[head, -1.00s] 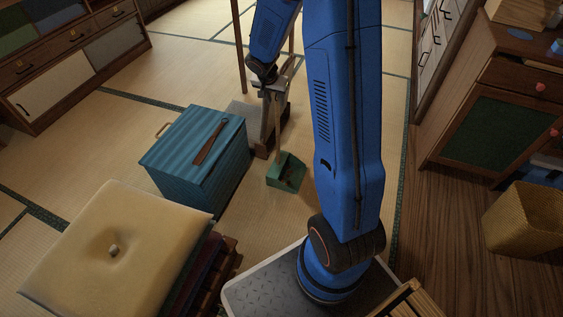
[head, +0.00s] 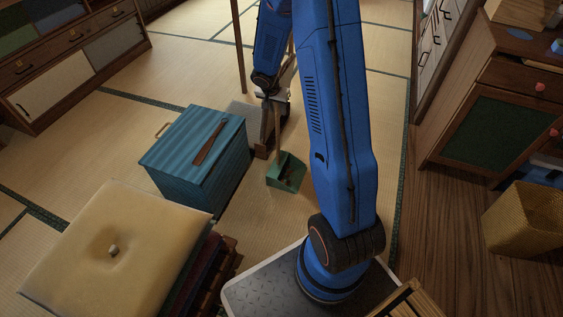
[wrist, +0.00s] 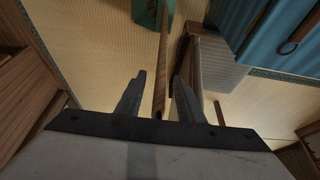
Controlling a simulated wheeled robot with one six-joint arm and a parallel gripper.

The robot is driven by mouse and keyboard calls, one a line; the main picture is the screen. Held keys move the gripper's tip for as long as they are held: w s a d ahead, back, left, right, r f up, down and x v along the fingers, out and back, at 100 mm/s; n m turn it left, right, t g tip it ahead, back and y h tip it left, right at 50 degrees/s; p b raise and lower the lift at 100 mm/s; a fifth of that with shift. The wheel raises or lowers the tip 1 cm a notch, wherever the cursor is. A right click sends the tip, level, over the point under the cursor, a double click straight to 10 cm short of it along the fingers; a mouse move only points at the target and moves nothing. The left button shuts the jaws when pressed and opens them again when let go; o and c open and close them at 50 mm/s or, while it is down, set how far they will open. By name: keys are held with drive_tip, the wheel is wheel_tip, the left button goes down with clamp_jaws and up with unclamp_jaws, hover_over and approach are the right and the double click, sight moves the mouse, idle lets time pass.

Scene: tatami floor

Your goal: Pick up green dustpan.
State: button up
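The green dustpan (head: 287,172) stands on the tatami right of the blue box, its wooden handle (head: 277,128) rising toward my gripper (head: 274,97). In the wrist view, part of the green pan (wrist: 146,12) shows at the top edge. Its long handle (wrist: 163,55) runs down between the two dark fingers of my gripper (wrist: 160,78). The fingers are apart, with a gap visible on both sides of the handle. The handle's end near the palm is partly hidden.
A blue ridged box (head: 195,160) with a dark wooden bar on its lid stands left of the dustpan. A low grey-topped wooden piece (head: 243,117) is close behind. A cushion stack (head: 110,250) is front left. Open tatami lies beyond the box's left side.

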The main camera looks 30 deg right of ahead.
drive_tip(key=shift+c, duration=0.6)
clamp_jaws()
